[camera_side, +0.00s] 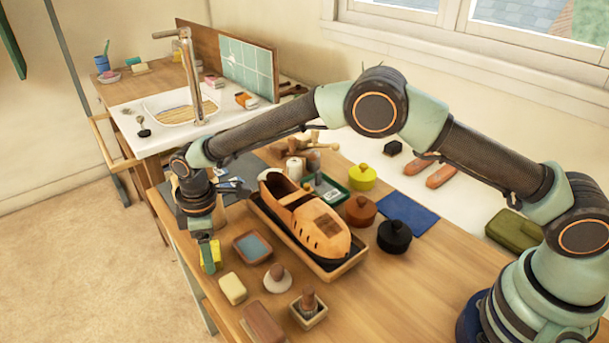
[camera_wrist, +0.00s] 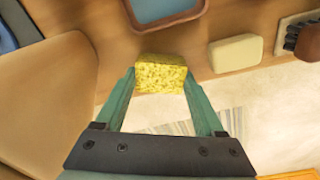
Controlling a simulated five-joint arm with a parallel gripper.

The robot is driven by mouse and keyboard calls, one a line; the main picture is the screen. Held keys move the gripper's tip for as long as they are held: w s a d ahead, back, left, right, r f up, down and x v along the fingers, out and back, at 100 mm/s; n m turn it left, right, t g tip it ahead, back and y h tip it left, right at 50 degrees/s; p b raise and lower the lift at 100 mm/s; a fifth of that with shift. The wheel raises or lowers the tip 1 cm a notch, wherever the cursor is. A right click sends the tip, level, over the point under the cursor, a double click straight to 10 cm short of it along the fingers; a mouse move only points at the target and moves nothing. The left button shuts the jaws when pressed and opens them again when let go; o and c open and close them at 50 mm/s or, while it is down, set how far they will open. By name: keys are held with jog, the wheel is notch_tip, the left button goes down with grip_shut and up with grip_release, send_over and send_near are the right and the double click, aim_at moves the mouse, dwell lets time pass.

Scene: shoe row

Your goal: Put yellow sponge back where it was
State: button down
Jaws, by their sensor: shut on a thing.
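The yellow sponge (camera_wrist: 160,73) is between the two green fingertips of my gripper (camera_wrist: 160,80) in the wrist view. In the side view the sponge (camera_side: 211,256) shows at the lower end of my gripper (camera_side: 208,250), which points down near the table's left front edge. My gripper is shut on the sponge. The wrist view shows the floor behind the fingers and the table edge just beyond the sponge. I cannot tell whether the sponge touches the table.
A blue-filled tray (camera_side: 253,247) lies right of the sponge, and a cream block (camera_side: 232,288) lies in front. A brush (camera_side: 308,309), a knobbed round tool (camera_side: 277,279) and a brown block (camera_side: 264,323) stand nearby. A tan shoe (camera_side: 310,225) sits in a wooden tray (camera_side: 336,273).

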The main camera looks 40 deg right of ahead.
jog(key=shift+f, duration=0.15)
grip_release()
notch_tip(320, 180, up, 12)
jog(key=s+d+r+m+t, duration=0.1)
jog(key=d+r+m, duration=0.2)
jog(key=d+r, duration=0.55)
jog(key=s+d+r+m+t, duration=0.1)
jog(key=s+d+r+m, duration=0.2)
jog(key=s+d, duration=0.35)
jog(key=s+d+r+m+t, duration=0.2)
jog(key=s+d+r+m, duration=0.15)
jog(key=d, duration=0.55)
jog(key=s+d+f+m+t, duration=0.1)
jog(key=s+d+f+m, duration=0.2)
jog(key=s+d, duration=0.3)
jog(key=shift+s+m, duration=0.55)
jog(key=shift+s, duration=0.7)
